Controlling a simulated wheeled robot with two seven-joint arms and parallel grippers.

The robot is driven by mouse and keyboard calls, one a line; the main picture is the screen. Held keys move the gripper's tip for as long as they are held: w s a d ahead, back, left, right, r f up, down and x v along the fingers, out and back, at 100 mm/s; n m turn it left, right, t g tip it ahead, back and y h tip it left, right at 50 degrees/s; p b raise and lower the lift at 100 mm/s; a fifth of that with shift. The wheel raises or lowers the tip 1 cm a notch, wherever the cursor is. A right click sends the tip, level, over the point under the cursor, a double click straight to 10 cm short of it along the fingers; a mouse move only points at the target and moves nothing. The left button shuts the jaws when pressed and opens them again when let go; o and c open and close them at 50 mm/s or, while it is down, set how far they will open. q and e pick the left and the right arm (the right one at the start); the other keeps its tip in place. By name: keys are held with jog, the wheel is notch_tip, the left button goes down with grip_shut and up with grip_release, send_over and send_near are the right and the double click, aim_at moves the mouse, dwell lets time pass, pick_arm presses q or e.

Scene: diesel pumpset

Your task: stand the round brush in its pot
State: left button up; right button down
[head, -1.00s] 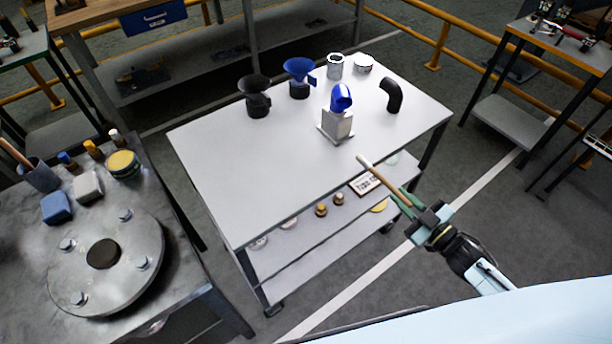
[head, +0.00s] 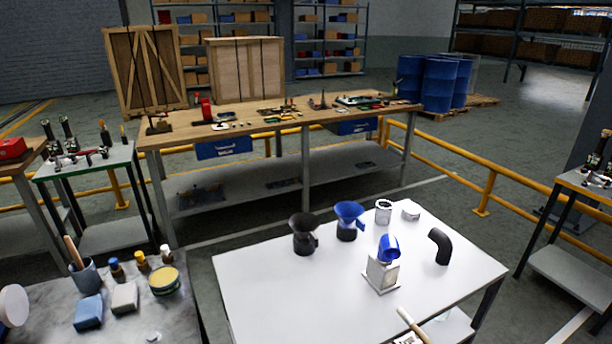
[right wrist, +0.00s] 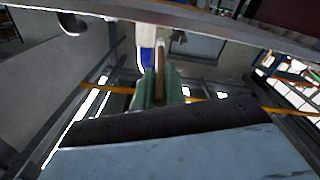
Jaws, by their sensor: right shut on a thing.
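A stick-like wooden handle, which I take for the round brush, shows its pale end (head: 411,325) at the bottom edge of the head view. In the right wrist view its brown shaft (right wrist: 160,60) stands between the green fingers of my right gripper (right wrist: 158,80), which is shut on it. Its bristles cannot be made out. A blue-grey pot (head: 86,279) stands on the grey bench at left, with another wooden handle leaning in it; I cannot tell for certain that it is the brush's pot. My left gripper is not in view.
The white cart (head: 260,297) holds a black funnel-like piece (head: 304,235), a blue one (head: 348,222), a block with a blue elbow (head: 382,272), a black elbow (head: 440,246) and a white cylinder (head: 383,212). Blue (head: 88,312) and pale blocks and a yellow-topped tin (head: 164,281) sit near the pot.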

jog(key=w+a+r+m+t+h+b, duration=0.1)
jog(key=w+a+r+h+b, duration=0.15)
jog(key=a+r, duration=0.55)
jog(key=a+r+m+h+b, duration=0.1)
jog(key=a+r+m+h, duration=0.2)
jog(key=r, duration=0.6)
jog(key=shift+s+m+h, duration=0.15)
jog(key=shift+m+h, duration=0.15)
jog(key=shift+h, duration=0.35)
